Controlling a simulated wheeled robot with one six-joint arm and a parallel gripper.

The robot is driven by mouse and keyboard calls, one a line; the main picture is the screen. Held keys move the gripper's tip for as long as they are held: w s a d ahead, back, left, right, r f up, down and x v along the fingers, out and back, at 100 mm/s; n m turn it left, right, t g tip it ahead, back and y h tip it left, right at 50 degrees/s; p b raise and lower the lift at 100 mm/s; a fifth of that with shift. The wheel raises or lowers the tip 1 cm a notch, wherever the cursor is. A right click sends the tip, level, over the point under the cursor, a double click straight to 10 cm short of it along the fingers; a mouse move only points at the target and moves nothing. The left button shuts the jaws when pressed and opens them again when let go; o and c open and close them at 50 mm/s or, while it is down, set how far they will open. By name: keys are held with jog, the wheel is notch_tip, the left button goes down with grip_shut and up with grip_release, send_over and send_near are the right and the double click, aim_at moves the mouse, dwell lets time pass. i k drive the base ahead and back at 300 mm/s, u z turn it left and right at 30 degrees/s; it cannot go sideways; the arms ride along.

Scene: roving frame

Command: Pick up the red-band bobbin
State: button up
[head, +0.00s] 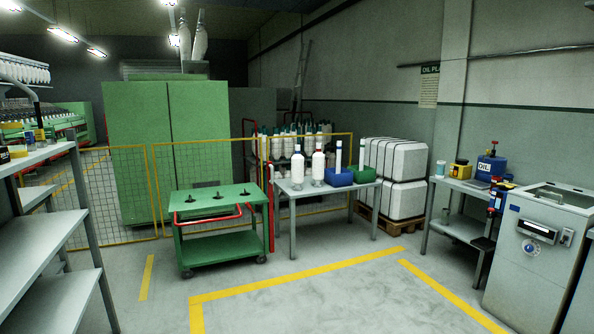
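Two white yarn bobbins stand upright on the grey table in the middle distance: a left one (297,170) and a right one (318,168). The grey table (284,189) stands behind the yellow floor line. A blue bin (339,178) and a green bin (364,175) sit to the right of the bobbins, each with a white tube rising from it. My gripper is not in this view.
A green cart (218,203) with dark pegs stands left of the table. A yellow mesh fence (118,195) runs behind. Grey shelves (40,245) flank the left; a grey machine (535,250) and workbench (455,183) flank the right. The floor in front is clear.

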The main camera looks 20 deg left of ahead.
aim_at(318, 158)
jog(key=u, duration=0.65)
jog(key=i, duration=1.65)
jog(key=u, duration=0.8)
jog(key=i, duration=1.95)
jog(key=z, duration=0.35)
jog(key=i, duration=1.9)
jog(key=z, duration=1.15)
jog(key=i, duration=1.15)
jog(key=z, duration=0.15)
